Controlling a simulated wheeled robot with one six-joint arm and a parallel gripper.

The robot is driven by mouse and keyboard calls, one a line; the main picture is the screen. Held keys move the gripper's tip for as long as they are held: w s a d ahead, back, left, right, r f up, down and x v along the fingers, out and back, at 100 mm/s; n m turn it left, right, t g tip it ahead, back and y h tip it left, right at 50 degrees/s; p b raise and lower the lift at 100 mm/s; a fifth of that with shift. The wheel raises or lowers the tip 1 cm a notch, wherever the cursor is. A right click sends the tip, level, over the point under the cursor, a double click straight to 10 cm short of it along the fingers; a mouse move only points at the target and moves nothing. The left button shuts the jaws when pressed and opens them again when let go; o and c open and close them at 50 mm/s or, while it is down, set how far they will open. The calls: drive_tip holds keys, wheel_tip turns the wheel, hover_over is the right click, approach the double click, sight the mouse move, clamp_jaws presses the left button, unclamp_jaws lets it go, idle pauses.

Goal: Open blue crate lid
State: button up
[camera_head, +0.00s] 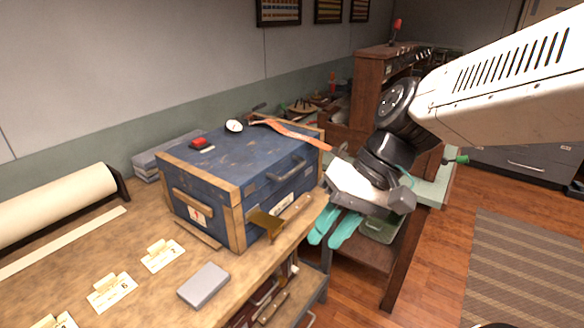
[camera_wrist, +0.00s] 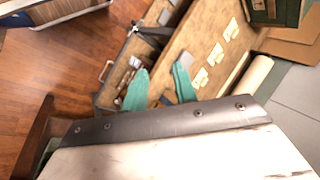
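The blue crate (camera_head: 225,185) stands on the wooden bench, with wooden edging and a dark handle (camera_head: 287,168) on its right-hand face. Its lid (camera_head: 225,158) looks shut. A red item (camera_head: 200,143), a white round item (camera_head: 234,126) and an orange-handled tool (camera_head: 290,133) lie on top. A brass-coloured piece (camera_head: 265,222) shows low at the crate's near corner. My gripper (camera_head: 328,238) hangs to the right of the crate, past the bench edge, apart from the crate. In the wrist view its teal fingers (camera_wrist: 160,78) are spread and empty. I cannot make out the crate there.
A grey block (camera_head: 203,285) and several numbered cards (camera_head: 162,255) lie on the bench (camera_head: 130,225). A paper roll (camera_head: 55,197) is at the left. Wooden furniture (camera_head: 362,90) stands behind my arm. Open floor (camera_head: 435,270) lies to the right, with a striped rug (camera_head: 525,270).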

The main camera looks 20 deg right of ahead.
drive_tip(key=w+a+m+t+y, duration=0.2)
drive_tip(key=w+y, duration=0.2)
drive_tip(key=w, duration=0.4)
drive_tip(key=m+t+h, duration=0.1)
drive_tip(key=m+t, duration=0.7)
drive_tip(key=t, duration=0.2)
approach(295, 168)
drive_tip(key=f+x, duration=0.1)
drive_tip(key=x, duration=0.9)
drive_tip(key=shift+w+r, duration=0.1)
drive_tip(key=shift+r, duration=0.1)
clamp_jaws()
